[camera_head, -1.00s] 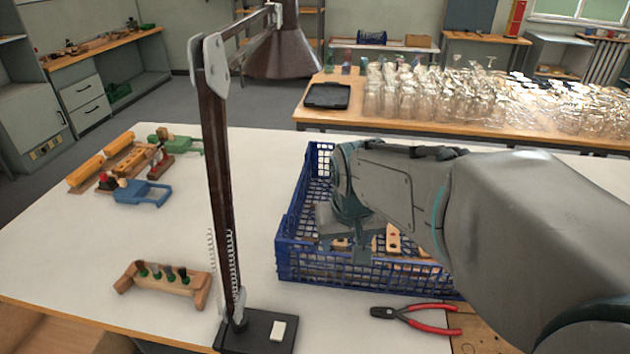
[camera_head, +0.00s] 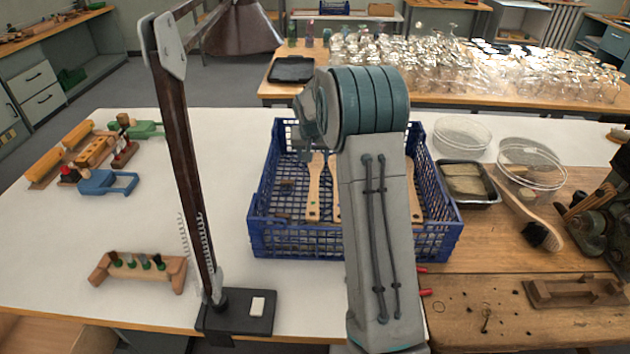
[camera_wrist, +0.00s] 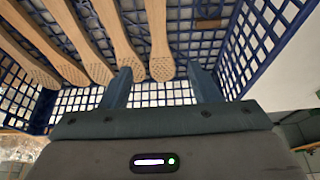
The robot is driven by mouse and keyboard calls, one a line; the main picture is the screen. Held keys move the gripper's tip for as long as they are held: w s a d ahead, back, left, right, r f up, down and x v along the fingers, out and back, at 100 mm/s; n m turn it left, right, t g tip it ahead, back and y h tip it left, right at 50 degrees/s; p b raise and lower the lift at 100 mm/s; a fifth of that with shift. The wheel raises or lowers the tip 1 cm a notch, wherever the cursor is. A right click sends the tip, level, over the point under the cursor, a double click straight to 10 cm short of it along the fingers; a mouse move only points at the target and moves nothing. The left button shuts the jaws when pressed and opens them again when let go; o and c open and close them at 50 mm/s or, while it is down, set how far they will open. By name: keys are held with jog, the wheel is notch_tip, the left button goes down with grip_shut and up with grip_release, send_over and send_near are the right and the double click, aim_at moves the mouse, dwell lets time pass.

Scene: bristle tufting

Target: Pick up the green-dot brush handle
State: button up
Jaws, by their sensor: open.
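Several wooden brush handles with flat, hole-dotted ends lie in a blue mesh crate (camera_head: 285,238); the crate's wall also shows in the wrist view (camera_wrist: 262,38). In the head view one handle (camera_head: 314,190) lies left of my arm and seems to bear a small dark green dot near its lower end. In the wrist view I see no green dot, so I cannot tell which handle it is there. My gripper (camera_wrist: 160,88) is open and empty over the crate. One handle (camera_wrist: 158,45) shows between its fingers, apart from both. My arm hides part of the crate.
A lamp post (camera_head: 182,150) on a black base (camera_head: 235,318) stands left of the crate. A wooden rack (camera_head: 138,268) with dark pegs is at the front left. Glass dishes (camera_head: 532,163), a tray (camera_head: 466,186) and a brush (camera_head: 530,215) lie to the right.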

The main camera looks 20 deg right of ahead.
send_over(315, 180)
jog(key=s+a, duration=0.1)
jog(key=s, duration=0.1)
notch_tip(315, 180, down, 8)
jog(key=shift+w+r+p, duration=0.1)
jog(key=shift+r+p, duration=0.15)
jog(key=shift+p, duration=0.2)
jog(key=x, duration=0.2)
jog(key=p+x, duration=0.1)
jog(key=x, duration=0.1)
jog(key=shift+s, duration=0.25)
jog(key=shift+w+f, duration=0.25)
jog(key=shift+f, duration=0.35)
jog(key=shift+f, duration=0.15)
jog(key=shift+c, duration=0.4)
jog(key=c, duration=1)
